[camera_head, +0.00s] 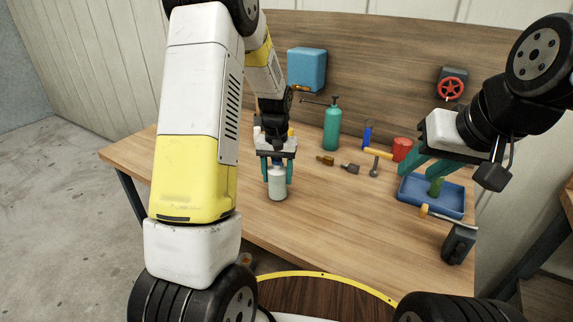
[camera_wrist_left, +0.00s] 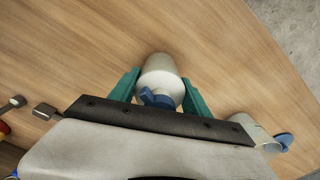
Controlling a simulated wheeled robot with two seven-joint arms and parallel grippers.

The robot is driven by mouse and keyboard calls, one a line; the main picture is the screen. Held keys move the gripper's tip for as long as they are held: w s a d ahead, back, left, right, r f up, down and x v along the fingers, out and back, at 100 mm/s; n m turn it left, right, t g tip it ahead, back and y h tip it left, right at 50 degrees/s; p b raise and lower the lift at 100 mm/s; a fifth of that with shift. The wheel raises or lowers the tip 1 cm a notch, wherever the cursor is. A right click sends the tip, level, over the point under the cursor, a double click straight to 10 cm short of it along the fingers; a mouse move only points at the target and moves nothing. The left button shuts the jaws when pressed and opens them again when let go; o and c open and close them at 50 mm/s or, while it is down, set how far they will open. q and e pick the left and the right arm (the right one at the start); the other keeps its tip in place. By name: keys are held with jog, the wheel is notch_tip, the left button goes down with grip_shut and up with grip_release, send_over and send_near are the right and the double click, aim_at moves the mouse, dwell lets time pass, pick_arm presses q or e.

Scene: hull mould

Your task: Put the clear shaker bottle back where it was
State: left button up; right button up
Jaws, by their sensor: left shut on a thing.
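A pale, whitish bottle (camera_head: 277,185) with a blue cap is upright over the near left part of the wooden table. My left gripper (camera_head: 277,168) is shut on it, with a teal finger on each side. In the left wrist view the bottle (camera_wrist_left: 160,68) sits between the fingers, its blue cap towards me. I cannot tell whether its base touches the table. A second pale container with a blue lid (camera_wrist_left: 250,128) stands to the right in the wrist view. My right gripper (camera_head: 425,168) is open above the blue tray.
The blue tray (camera_head: 412,202) holds a green item (camera_head: 436,187). A green pump bottle (camera_head: 331,128), a hammer (camera_head: 375,165), a red cup (camera_head: 402,149) and small metal parts (camera_head: 349,169) stand farther back. A dark block (camera_head: 458,243) is near the right edge. The front middle is clear.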

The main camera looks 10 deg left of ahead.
pick_arm(q)
jog(key=o, duration=1.5)
jog(key=shift+f, duration=0.1)
notch_tip(320, 180, up, 12)
jog(key=shift+f, duration=0.1)
jog(key=s+r+t+h, duration=0.2)
jog(key=s+r+t, duration=0.1)
jog(key=s+r, duration=0.85)
jog(key=s+t, duration=0.1)
jog(key=s, duration=0.3)
jog(key=s+d+t, duration=0.1)
jog(key=s, duration=0.3)
jog(key=s+d+m+t, duration=0.1)
jog(key=s, duration=0.3)
jog(key=shift+s+d+r, duration=0.1)
jog(key=shift+s+r, duration=0.25)
